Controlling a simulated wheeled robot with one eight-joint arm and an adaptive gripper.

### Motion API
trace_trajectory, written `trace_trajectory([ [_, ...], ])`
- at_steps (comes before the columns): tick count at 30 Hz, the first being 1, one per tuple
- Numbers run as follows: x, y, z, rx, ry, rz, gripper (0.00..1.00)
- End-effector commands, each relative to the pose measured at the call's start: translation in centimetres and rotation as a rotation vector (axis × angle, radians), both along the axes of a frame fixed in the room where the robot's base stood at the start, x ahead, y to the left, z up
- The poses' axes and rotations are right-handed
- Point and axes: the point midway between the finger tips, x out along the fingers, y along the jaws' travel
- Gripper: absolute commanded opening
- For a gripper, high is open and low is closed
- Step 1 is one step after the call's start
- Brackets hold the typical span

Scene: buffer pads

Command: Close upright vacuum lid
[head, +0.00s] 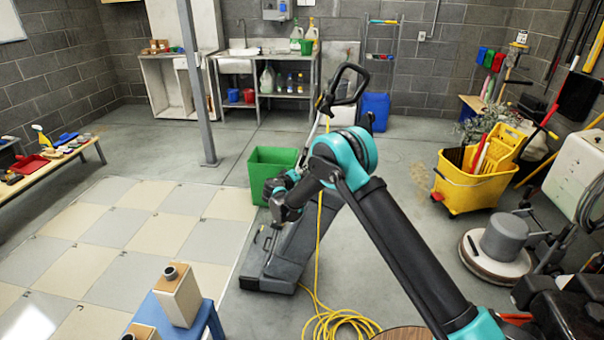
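The upright vacuum (296,255) stands on the concrete floor in the head view, a dark grey body with a flat base. Its black loop handle (345,84) rises behind my arm. My teal and black arm reaches across the right and middle of the view and covers much of the vacuum's upper part. My gripper (276,200) is at the vacuum's upper left side, in front of a green bin. Its fingers are too small and dark to tell open from shut, or whether they touch the vacuum. I cannot make out the lid or how far it is open.
A yellow cord (330,318) lies coiled on the floor by the vacuum. The green bin (266,165) stands just behind. A blue stand (204,325) with pale containers is at front left. A yellow mop bucket (475,185) and floor machine (500,250) stand right. Tiled floor at left is clear.

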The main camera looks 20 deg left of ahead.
Motion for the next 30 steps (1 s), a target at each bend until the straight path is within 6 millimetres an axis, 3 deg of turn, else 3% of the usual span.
trace_trajectory([
  [4, 0.0, 0.0, 0.0, 0.0, 0.0, 0.0, 0.28],
  [11, 0.0, 0.0, 0.0, 0.0, 0.0, 0.0, 0.0],
  [23, -0.1, 0.0, 0.0, -0.001, 0.0, 0.0, 0.0],
  [30, -0.3, 0.9, -1.4, -0.064, -0.015, 0.001, 0.0],
])
